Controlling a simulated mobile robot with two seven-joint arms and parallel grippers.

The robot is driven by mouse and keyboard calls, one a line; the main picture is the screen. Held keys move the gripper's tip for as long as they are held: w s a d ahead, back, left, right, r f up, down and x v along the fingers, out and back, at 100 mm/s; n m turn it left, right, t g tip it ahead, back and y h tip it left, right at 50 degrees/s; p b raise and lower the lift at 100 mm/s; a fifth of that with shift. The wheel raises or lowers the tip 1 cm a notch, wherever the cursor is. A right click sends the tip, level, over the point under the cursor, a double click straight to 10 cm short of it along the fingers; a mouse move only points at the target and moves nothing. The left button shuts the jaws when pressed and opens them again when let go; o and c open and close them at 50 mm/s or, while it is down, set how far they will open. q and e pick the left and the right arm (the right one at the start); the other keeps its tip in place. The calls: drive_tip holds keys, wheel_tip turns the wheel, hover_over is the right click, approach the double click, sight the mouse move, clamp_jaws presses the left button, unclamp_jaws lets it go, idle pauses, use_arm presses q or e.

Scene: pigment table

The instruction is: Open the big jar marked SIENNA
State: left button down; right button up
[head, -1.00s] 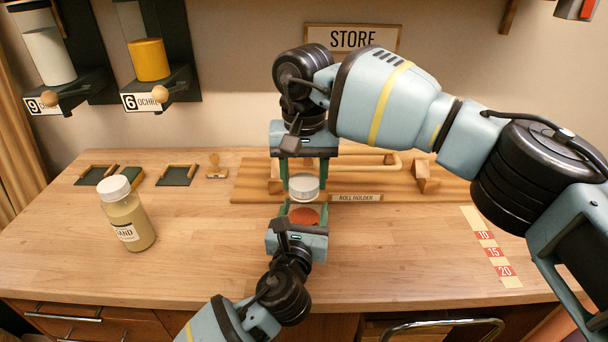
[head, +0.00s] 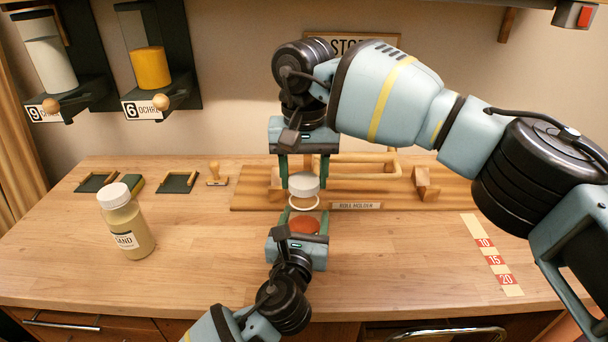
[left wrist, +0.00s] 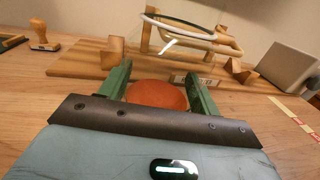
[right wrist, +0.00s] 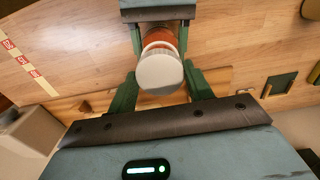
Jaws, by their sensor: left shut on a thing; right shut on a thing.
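The big jar (head: 303,225) with orange-red powder stands upright in my left gripper (head: 300,234), which is shut on it. The powder also shows in the left wrist view (left wrist: 157,95). No SIENNA label is visible. A pale ring (head: 304,203), seemingly the jar's rim, shows above the powder. My right gripper (head: 303,182) comes down from above and is shut on the white lid (head: 304,186). The lid is just above the rim and appears apart from it. It also shows in the right wrist view (right wrist: 160,72), overlapping the ring from that side.
A SAND bottle (head: 128,228) with a white cap stands at left. The wooden roll holder (head: 250,196) lies behind the jar. Dark trays (head: 178,183) and a stamp (head: 215,176) are at the back left. A red-marked strip (head: 492,258) is at right. The front left table is clear.

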sight(304, 180)
drive_tip(key=shift+r, duration=2)
use_arm(q)
drive_tip(key=shift+c, duration=1.3)
unclamp_jaws()
drive_tip(key=shift+s, duration=0.15)
drive_tip(key=s, duration=0.4)
drive_tip(key=s+a, duration=0.1)
drive_tip(key=s, duration=0.2)
drive_tip(key=s+a, duration=0.1)
drive_tip(key=s, duration=0.3)
drive_tip(key=shift+s+p, duration=0.3)
drive_tip(key=shift+p, duration=0.05)
use_arm(e)
wheel_tip(304, 180, up, 2)
drive_tip(key=shift+s, duration=0.15)
